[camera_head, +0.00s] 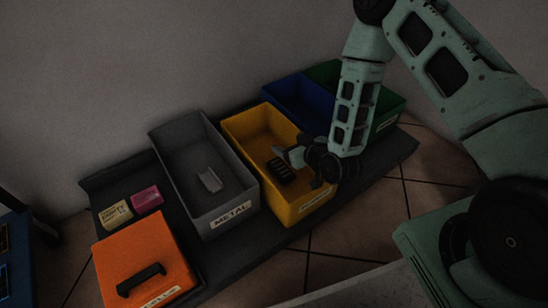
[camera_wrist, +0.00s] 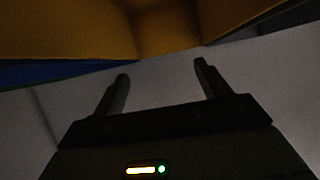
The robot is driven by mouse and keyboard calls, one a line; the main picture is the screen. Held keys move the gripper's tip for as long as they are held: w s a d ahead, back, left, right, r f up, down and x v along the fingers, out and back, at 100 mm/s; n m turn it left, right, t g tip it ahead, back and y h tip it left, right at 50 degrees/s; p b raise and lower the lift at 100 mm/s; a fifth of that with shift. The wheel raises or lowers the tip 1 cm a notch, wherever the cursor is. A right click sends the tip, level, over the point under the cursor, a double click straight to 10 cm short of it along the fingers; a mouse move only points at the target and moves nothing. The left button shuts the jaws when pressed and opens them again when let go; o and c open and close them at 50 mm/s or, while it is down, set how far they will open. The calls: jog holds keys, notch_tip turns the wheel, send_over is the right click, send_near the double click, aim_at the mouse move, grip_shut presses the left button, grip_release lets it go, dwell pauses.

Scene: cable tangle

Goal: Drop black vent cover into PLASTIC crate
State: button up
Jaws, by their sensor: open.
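The black vent cover (camera_head: 281,171), a dark slatted piece, shows within the opening of the yellow crate (camera_head: 240,133). I cannot tell whether it lies flat on the crate floor. The yellow crate has a front label that is partly hidden and not readable. My gripper (camera_head: 290,156) is over the right side of this crate, close to the vent cover in the picture. In the wrist view my gripper (camera_wrist: 161,71) is open with nothing between its fingers, and the yellow crate wall (camera_wrist: 70,28) fills the top.
A grey crate (camera_head: 180,187) labelled METAL, holding a light grey bracket (camera_head: 210,180), stands left of the yellow one. Blue (camera_head: 285,90) and green (camera_head: 385,122) crates stand right. An orange box (camera_head: 135,255) with a black handle, a yellow block (camera_head: 115,214) and a pink block (camera_head: 147,197) are left.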

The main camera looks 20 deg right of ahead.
jog(key=p+v, duration=0.6)
jog(key=v, duration=0.7)
jog(key=shift+s, duration=0.15)
jog(key=shift+r, duration=0.1)
